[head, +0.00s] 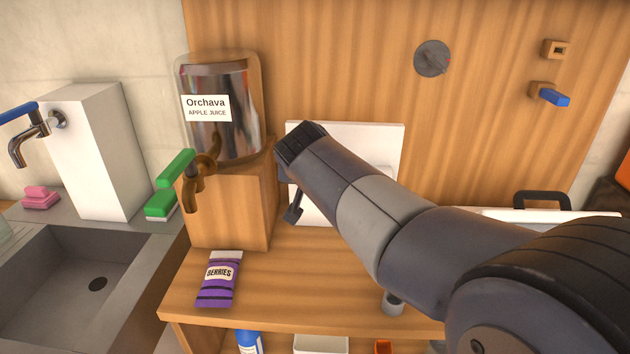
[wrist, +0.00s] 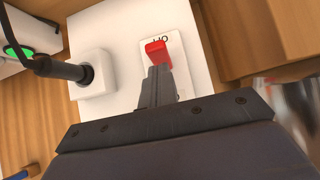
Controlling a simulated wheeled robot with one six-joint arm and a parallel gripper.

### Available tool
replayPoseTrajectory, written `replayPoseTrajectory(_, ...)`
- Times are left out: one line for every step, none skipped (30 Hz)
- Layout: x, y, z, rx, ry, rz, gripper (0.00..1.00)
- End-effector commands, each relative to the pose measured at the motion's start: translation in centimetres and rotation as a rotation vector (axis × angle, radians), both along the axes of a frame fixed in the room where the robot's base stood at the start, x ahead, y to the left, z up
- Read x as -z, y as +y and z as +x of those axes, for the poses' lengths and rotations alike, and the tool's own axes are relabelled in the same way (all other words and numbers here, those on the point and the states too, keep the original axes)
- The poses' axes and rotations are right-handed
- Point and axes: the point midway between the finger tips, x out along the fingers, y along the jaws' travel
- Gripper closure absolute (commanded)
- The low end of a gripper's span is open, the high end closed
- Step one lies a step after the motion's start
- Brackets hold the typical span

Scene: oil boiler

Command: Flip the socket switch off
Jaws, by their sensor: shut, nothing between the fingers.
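The socket switch is a small red rocker or lever (wrist: 157,50) on a white plate with partly hidden dark lettering, in the wrist view. It sits on a white board (wrist: 120,28), which shows in the head view (head: 378,142) behind my arm. My gripper (wrist: 158,70) is shut and empty, its tips right at the near end of the red switch. I cannot tell whether they touch it. A white socket (wrist: 92,90) with a black plug (wrist: 62,70) is left of the switch in the wrist view. In the head view my arm hides the switch.
A juice dispenser (head: 218,110) on a wooden block stands left of the board. A purple berries pack (head: 219,280) lies on the wooden counter (head: 290,285). A sink (head: 70,285) is at the far left. A grey knob (head: 432,58) and blue lever (head: 554,97) are on the wooden wall.

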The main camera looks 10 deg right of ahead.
Motion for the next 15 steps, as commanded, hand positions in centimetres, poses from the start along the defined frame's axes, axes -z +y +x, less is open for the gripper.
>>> replayPoseTrajectory(0.3, 0.1, 0.0, -0.001, -0.01, -0.001, 1.0)
replayPoseTrajectory(0.0, 0.0, 0.0, 0.0, -0.007, -0.001, 1.0)
replayPoseTrajectory(-0.1, 0.0, 0.0, 0.0, -0.006, -0.001, 1.0)
replayPoseTrajectory(-0.1, 0.0, 0.0, 0.0, -0.006, -0.001, 1.0)
replayPoseTrajectory(-0.1, 0.0, 0.0, 0.0, -0.006, -0.001, 1.0)
replayPoseTrajectory(-0.1, 0.0, 0.0, 0.001, -0.005, -0.001, 1.0)
replayPoseTrajectory(-0.1, 0.0, 0.0, 0.001, -0.005, -0.001, 1.0)
replayPoseTrajectory(-0.1, 0.0, 0.0, 0.001, -0.005, -0.001, 1.0)
replayPoseTrajectory(-0.2, 0.0, 0.0, 0.001, -0.005, -0.001, 1.0)
replayPoseTrajectory(-0.3, 0.0, 0.0, 0.001, -0.005, -0.001, 1.0)
replayPoseTrajectory(-0.4, 0.0, 0.0, 0.001, -0.005, -0.001, 1.0)
replayPoseTrajectory(-0.6, 0.0, 0.0, 0.0, -0.005, 0.0, 1.0)
replayPoseTrajectory(-0.7, 0.0, 0.0, 0.0, -0.005, 0.0, 1.0)
replayPoseTrajectory(-0.9, 0.0, 0.0, 0.0, -0.005, 0.0, 1.0)
replayPoseTrajectory(-1.1, 0.0, 0.0, 0.0, -0.006, -0.001, 1.0)
